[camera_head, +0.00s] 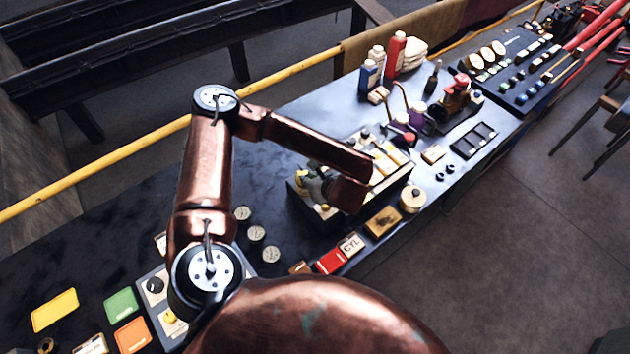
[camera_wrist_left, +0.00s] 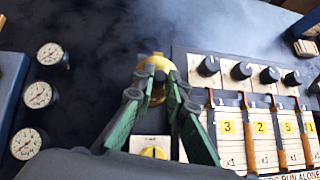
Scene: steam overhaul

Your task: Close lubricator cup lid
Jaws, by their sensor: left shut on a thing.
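The yellow, rounded lubricator cup (camera_wrist_left: 157,64) shows just beyond my left fingertips in the left wrist view. In the head view a small yellow part of it (camera_head: 300,178) shows at the left end of the board. My left gripper (camera_head: 316,184) is over that end, partly hidden by its own wrist. In the left wrist view its green fingers (camera_wrist_left: 152,84) converge and are shut on the yellow part, which I take to be the lid. The fingers hide where lid and cup meet, so the lid's angle cannot be told. My right gripper is out of view.
The board carries black knobs (camera_wrist_left: 240,70) and numbered cards (camera_wrist_left: 228,128) right of the gripper. Round gauges (camera_head: 256,233) lie to its left. A red block (camera_head: 331,260) and a wooden box (camera_head: 383,221) sit along the front edge. Bottles (camera_head: 394,54) stand farther back.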

